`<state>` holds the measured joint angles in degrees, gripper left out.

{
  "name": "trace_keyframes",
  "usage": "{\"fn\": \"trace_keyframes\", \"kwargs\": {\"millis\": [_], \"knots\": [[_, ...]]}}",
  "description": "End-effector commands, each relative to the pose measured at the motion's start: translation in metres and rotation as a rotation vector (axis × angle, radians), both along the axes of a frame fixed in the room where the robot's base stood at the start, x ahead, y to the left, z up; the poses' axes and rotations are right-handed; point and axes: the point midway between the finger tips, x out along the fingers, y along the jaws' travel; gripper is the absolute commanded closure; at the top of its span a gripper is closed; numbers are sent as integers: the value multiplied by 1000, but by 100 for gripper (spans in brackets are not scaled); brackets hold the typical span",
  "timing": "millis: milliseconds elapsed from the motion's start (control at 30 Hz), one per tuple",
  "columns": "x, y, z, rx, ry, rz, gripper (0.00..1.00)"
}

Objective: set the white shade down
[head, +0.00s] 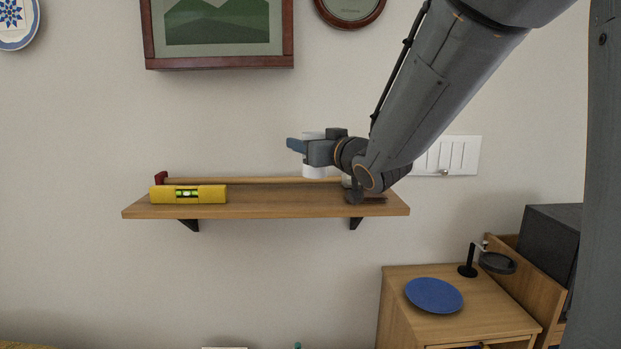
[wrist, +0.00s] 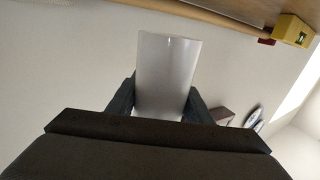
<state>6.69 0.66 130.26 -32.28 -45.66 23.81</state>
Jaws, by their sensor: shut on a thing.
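The white shade (wrist: 167,75) is held between the two dark fingers of my gripper (head: 312,151). In the head view the shade (head: 313,172) shows below the fingers, with a little more of it above them. It appears upright, in front of or over the wooden wall shelf (head: 285,202). My gripper hides its middle, and I cannot tell whether its lower end touches anything. In the wrist view the shelf (wrist: 225,13) runs along the top edge, apart from the shade.
A yellow level (head: 188,194) lies at the shelf's left, before a wooden rod (head: 250,181) with a red end. The shelf's middle front is clear. A blue plate (head: 434,295) and a black stand (head: 468,262) are on the cabinet (head: 400,312) at lower right.

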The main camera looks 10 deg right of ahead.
Motion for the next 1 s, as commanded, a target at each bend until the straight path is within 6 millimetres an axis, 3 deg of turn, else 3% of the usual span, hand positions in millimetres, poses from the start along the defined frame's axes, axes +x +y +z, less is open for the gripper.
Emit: {"fn": "trace_keyframes", "kwargs": {"millis": [433,933,967,1000], "knots": [[0,0,-52,1,3,-1,77],[0,0,-63,0,-1,-1,77],[0,0,-63,0,-1,-1,51],[0,0,-63,0,0,-1,44]]}}
